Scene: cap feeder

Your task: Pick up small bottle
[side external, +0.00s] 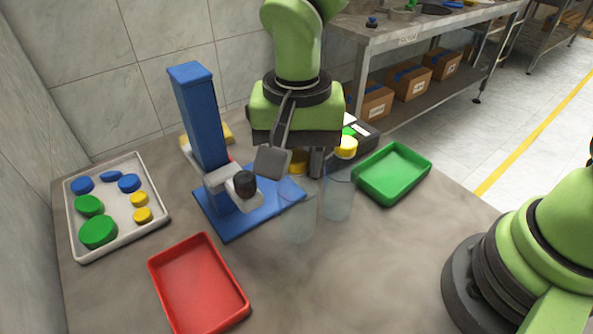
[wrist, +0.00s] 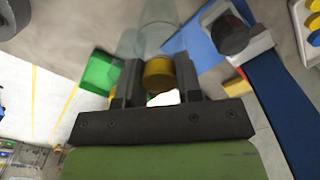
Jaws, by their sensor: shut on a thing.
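My gripper (side external: 296,163) hangs over the middle of the table, fingers pointing down. It is shut on a small bottle; a yellow cap (wrist: 159,76) shows between the fingers in the wrist view. In the side view this yellow cap (side external: 298,160) is partly hidden by a finger. A clear, see-through body (side external: 298,217) shows below the gripper, and another clear vessel (side external: 339,195) stands just right of it. Their outlines are faint, so I cannot tell exactly how the cap and the clear body meet, or whether the bottle is off the table.
A blue press (side external: 207,130) with a dark tip stands close left of my gripper. A red tray (side external: 200,285) lies in front, a green tray (side external: 416,172) to the right. A white tray (side external: 155,222) with several caps is at far left.

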